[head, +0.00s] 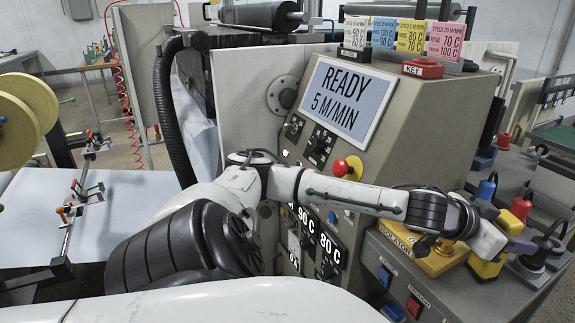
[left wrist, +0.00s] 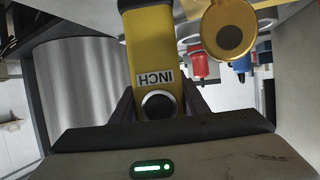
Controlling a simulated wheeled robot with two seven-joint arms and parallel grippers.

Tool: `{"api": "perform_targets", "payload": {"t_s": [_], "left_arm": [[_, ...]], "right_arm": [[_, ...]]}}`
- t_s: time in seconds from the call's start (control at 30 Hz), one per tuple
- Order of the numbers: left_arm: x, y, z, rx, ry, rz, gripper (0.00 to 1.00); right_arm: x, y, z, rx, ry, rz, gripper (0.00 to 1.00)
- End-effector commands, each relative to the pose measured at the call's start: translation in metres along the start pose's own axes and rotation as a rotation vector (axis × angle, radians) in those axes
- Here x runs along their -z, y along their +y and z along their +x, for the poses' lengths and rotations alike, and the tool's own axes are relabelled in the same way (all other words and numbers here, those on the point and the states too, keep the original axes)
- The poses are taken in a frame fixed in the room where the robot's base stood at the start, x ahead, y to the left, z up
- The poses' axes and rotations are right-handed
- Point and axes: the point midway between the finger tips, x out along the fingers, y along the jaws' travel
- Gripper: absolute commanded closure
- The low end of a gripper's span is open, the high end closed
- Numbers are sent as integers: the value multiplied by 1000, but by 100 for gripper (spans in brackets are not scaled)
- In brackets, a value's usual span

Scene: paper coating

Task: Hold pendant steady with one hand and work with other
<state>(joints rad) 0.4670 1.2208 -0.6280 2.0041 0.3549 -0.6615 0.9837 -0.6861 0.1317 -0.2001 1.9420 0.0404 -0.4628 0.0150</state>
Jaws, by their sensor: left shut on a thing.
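The pendant is a yellow box with an INCH label and a dark round button in a silver ring. In the left wrist view the pendant (left wrist: 152,50) stands between the fingers of my left gripper (left wrist: 155,108), which is shut on it. The label reads upside down there. In the head view my left arm reaches across to the right, and the gripper (head: 512,247) is at the console's right side. A yellow body that looks like the pendant (head: 487,268) shows just below it, partly hidden. My right gripper is not in view.
The console's screen (head: 347,99) reads READY 5 M/MIN. A red-and-yellow knob (head: 347,168) sits below it. A yellow isolator (head: 440,260), a blue plug (head: 487,188) and a red plug (head: 521,205) crowd the gripper. A white web (head: 110,205) lies at left.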

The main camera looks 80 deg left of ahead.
Motion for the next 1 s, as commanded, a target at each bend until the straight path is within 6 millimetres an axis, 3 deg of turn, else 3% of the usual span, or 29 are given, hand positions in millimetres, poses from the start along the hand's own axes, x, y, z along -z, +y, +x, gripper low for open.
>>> {"api": "perform_targets", "payload": {"t_s": [0.53,0.57,0.67,1.0], "left_arm": [[0,0,0,0,0,0,86],[0,0,0,0,0,0,56],[0,0,0,0,0,0,39],[0,0,-2,1,0,1,38]], "right_arm": [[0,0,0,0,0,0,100],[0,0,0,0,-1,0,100],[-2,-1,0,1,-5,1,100],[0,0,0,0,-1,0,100]]}}
